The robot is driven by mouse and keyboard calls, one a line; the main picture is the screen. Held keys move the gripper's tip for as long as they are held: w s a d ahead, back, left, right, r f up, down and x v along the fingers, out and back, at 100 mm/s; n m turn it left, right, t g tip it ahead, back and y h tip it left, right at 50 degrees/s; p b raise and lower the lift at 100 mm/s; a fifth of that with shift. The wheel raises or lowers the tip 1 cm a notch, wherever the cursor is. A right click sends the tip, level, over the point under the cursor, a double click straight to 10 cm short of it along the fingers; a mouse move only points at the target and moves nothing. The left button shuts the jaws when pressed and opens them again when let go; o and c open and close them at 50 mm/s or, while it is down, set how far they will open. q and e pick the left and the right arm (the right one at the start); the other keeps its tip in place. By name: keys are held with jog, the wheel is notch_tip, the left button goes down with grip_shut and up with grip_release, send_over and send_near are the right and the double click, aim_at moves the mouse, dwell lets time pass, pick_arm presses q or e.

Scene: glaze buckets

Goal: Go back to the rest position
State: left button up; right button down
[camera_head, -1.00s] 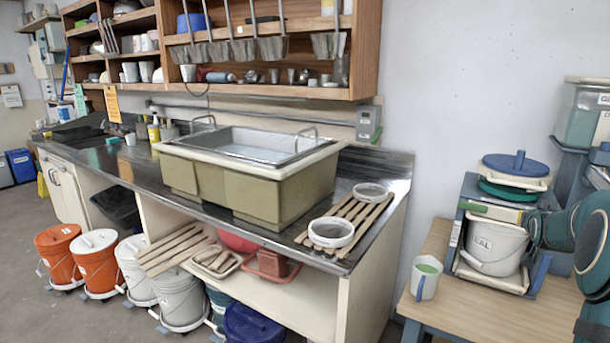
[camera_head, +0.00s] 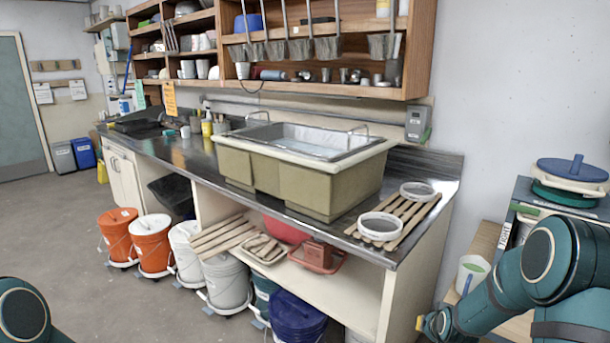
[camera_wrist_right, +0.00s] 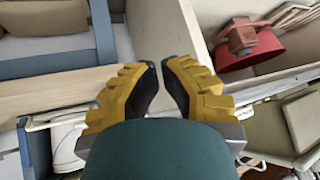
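My right gripper (camera_head: 432,325) has yellow fingertips and shows low in the head view, in front of the right end of the sink counter. In the right wrist view the same gripper (camera_wrist_right: 159,64) has two yellow fingers with black pads. A narrow gap shows between the tips and nothing is held there. My right arm comes in from the right and hides part of the side table. Only a rounded part of my left arm shows in the head view's bottom left corner; the left gripper is outside the frame.
The counter (camera_head: 420,232) carries a sink (camera_head: 305,185) and a wooden rack with two sieves. Orange (camera_head: 152,245) and white buckets stand below. A white cup (camera_head: 470,272) and a blue-lidded bucket (camera_head: 573,170) are near my right arm. The floor at left is clear.

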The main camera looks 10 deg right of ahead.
jog(key=s+a+f+n+g+y, duration=0.1)
jog(key=s+a+f, duration=0.2)
jog(key=a, duration=0.4)
jog(key=s+a+f+n+g+y, duration=0.1)
jog(key=s+a+f+y, duration=0.2)
jog(key=a, duration=0.4)
jog(key=s+a+f+n+g, duration=0.1)
jog(key=s+a+f, duration=0.1)
jog(key=a+f, duration=0.35)
jog(key=s+a+f+n+g+y, duration=0.1)
jog(key=s+a+g+y, duration=0.1)
jog(key=s+a, duration=1.1)
jog(key=shift+a+n+g, duration=0.3)
jog(key=shift+a+g, duration=0.2)
jog(key=shift+g, duration=0.1)
jog(key=shift+f, duration=0.1)
